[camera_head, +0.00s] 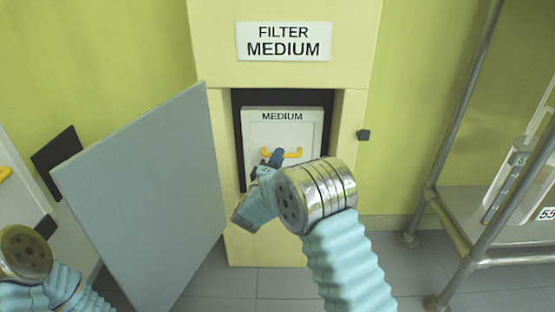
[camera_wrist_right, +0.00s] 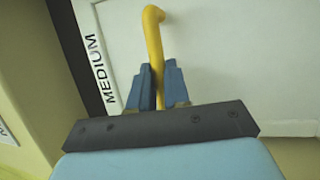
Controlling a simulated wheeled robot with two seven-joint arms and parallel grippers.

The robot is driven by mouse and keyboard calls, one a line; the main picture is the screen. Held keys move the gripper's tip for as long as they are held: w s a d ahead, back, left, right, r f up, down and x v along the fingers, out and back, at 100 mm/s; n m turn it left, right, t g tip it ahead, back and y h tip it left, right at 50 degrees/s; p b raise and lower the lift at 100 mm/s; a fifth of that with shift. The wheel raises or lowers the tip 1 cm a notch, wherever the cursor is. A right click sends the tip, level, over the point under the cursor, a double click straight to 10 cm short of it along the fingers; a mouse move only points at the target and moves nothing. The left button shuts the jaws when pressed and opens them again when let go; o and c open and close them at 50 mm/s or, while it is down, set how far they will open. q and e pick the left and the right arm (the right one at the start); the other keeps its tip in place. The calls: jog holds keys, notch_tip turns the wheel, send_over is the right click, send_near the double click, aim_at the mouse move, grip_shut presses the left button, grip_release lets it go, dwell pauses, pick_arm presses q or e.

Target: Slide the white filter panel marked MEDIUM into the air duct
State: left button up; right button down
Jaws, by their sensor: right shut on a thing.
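The white filter panel marked MEDIUM (camera_head: 259,127) stands upright in the dark opening of the air duct (camera_head: 233,240), under a sign reading FILTER MEDIUM (camera_head: 284,41). Its yellow handle (camera_head: 293,153) is on its front face. My right gripper (camera_head: 276,157) is shut on this handle. In the right wrist view the blue fingers (camera_wrist_right: 161,87) close around the yellow bar, with the panel (camera_wrist_right: 225,55) behind. How deep the panel sits is hard to tell. My left arm shows at the lower left in the head view, but its gripper is out of view.
The grey duct door (camera_head: 150,190) stands open to the left of the opening. A dark latch (camera_head: 363,135) sticks out on the right of the duct. A metal rack (camera_head: 458,130) stands at the right. Grey floor tiles are clear in front.

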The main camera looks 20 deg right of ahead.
jog(key=shift+f, duration=0.5)
dwell(1.0)
jog(key=c, duration=1)
grip_release()
jog(key=shift+s+a, duration=0.1)
jog(key=shift+p+v, duration=0.3)
jog(key=shift+v, duration=4.55)
